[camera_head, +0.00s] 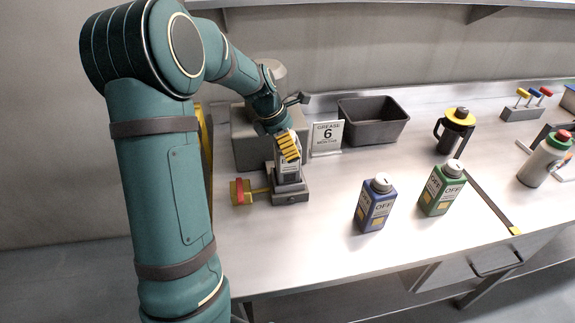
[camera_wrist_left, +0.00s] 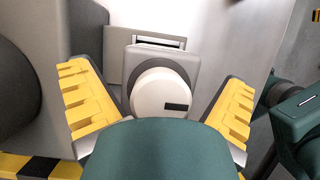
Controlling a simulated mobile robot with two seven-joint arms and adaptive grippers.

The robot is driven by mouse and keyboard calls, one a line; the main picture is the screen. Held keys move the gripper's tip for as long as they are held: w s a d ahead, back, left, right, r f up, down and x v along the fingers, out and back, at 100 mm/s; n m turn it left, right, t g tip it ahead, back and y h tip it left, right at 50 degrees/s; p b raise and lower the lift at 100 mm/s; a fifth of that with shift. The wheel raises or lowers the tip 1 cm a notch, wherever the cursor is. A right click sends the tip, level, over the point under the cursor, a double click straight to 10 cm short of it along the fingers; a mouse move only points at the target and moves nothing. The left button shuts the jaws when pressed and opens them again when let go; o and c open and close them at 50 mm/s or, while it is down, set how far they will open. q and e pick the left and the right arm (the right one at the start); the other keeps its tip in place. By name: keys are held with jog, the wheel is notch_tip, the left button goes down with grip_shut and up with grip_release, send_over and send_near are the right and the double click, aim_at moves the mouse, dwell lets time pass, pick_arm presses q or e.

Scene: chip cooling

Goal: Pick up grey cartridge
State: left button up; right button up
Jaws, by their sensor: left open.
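My left gripper (camera_head: 288,147) reaches down at the back left of the bench, its yellow fingers just over an upright grey piece (camera_head: 289,168), apparently the grey cartridge. This piece stands in a dark grey base (camera_head: 290,196). In the left wrist view, my left gripper (camera_wrist_left: 160,105) is open, with one yellow finger on each side. A round white end (camera_wrist_left: 158,92) on a grey body shows between and beyond the fingers. The fingers are apart from it. The green housing hides its lower part. My right gripper is not in view.
A grey machine (camera_head: 250,137) stands behind the gripper. A sign (camera_head: 327,137) and grey bin (camera_head: 373,120) stand right. Blue (camera_head: 375,207) and green (camera_head: 441,190) bottles stand nearer the front.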

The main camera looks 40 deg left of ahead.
pick_arm(q)
jog(key=shift+f, duration=0.25)
jog(key=c, duration=1.3)
jog(key=shift+r, duration=0.1)
